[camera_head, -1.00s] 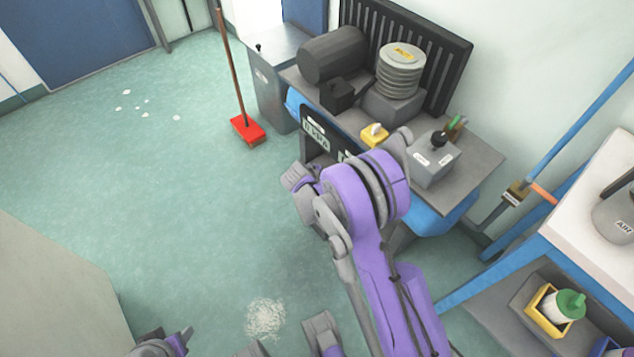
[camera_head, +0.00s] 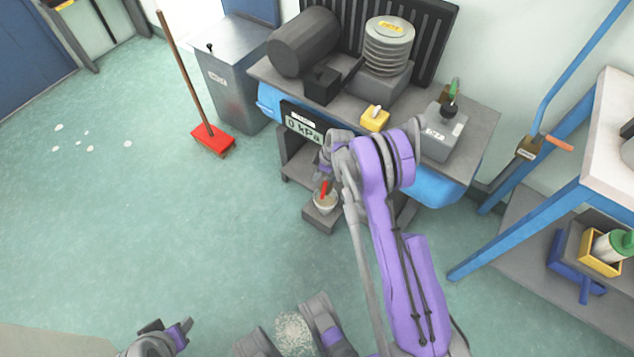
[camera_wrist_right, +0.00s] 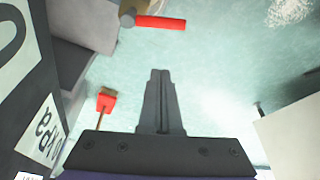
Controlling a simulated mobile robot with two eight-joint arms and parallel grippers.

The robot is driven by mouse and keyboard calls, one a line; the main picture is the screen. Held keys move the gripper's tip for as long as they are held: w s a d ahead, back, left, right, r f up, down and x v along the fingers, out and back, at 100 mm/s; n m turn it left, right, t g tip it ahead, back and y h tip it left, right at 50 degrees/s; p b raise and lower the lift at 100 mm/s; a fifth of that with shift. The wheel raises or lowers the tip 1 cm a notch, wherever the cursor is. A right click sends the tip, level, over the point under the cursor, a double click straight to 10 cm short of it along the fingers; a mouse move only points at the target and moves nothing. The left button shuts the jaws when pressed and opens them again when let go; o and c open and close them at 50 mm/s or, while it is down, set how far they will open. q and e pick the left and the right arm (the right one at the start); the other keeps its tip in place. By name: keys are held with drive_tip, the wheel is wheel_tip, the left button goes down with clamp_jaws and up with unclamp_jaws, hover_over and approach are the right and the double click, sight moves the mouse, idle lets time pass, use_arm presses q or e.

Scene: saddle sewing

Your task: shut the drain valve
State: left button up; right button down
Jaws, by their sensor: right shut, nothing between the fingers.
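The drain valve shows as a red handle (camera_head: 323,190) low at the front of the compressor bench, over a small pale cup (camera_head: 325,203).
A display panel reading 0 kPa (camera_head: 304,128) stands close beside my right gripper. The bench (camera_head: 470,150) carries a dark cylinder (camera_head: 303,42) and a yellow switch box (camera_head: 375,118). A red broom (camera_head: 213,140) leans at the left. The floor there is mostly clear.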

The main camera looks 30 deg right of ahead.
sight(324, 190)
drive_tip(key=b+x, duration=0.2)
drive_tip(key=x, duration=0.8)
use_arm(q)
wheel_tip(324, 190, down, 3)
drive_tip(key=shift+w+b, duration=0.15)
drive_tip(key=shift+b, duration=0.15)
use_arm(e)
drive_tip(key=s+d, duration=0.1)
drive_tip(key=s+d+r, duration=0.1)
drive_tip(key=s+d, duration=0.1)
